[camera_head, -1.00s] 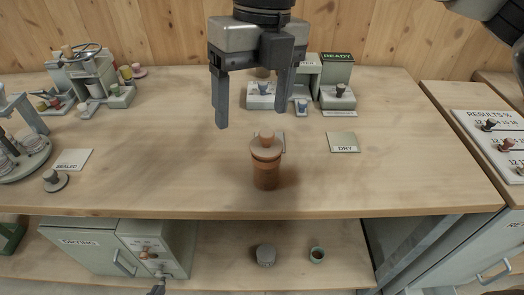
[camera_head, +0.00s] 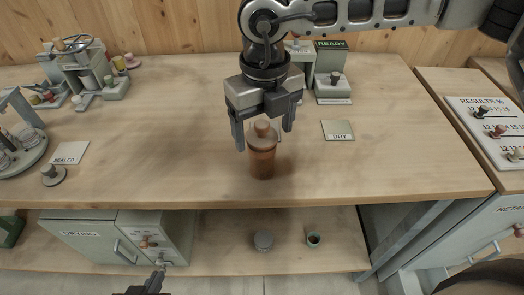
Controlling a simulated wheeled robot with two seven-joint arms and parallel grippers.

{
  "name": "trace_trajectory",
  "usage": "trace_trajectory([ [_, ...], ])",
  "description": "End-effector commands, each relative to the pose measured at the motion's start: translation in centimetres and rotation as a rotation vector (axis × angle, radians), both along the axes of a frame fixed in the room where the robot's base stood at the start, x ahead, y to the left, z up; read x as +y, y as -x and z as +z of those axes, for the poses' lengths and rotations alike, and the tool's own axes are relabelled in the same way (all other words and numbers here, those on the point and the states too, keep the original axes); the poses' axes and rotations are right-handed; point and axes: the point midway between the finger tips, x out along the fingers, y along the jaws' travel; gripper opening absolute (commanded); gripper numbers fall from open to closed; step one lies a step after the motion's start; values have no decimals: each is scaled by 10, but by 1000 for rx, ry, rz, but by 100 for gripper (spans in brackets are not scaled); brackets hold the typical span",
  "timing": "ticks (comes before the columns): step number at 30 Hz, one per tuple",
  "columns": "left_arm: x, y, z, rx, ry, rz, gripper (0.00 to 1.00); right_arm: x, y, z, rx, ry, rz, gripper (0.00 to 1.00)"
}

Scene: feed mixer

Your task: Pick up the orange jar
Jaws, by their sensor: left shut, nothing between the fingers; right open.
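The orange jar (camera_head: 262,162) stands upright on the wooden table near its front edge, with a lid and a round knob on top. My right gripper (camera_head: 264,138) is open and points down over the jar. Its fingers are on either side of the lid knob in the picture; I cannot tell whether they touch the jar. My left gripper (camera_head: 154,281) is shut and empty at the bottom edge of the picture, mostly cut off, below the table's front and well away from the jar.
A DRY card (camera_head: 338,131) lies right of the jar, and a READY stand (camera_head: 333,82) is behind. A SEALED card (camera_head: 70,153) and small knobbed disc (camera_head: 52,176) lie left.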

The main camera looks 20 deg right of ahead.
Motion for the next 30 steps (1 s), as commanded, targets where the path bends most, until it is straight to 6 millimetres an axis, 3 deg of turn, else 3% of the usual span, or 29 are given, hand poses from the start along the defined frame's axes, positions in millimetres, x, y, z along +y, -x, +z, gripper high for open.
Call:
trace_trajectory([
  [7,2,0,6,-2,-5,2,0,1,-8,-33,3,2,0,76],
  [16,2,-2,6,-6,-3,7,0,1,-8,-39,0,0,0,76],
  [21,2,-2,6,-3,-1,9,0,1,-8,-39,0,0,0,28],
  [22,2,-2,6,-3,0,10,0,1,-8,-39,0,0,0,25],
  [30,2,-2,5,-1,-1,9,0,2,-9,-38,-2,0,0,25],
])
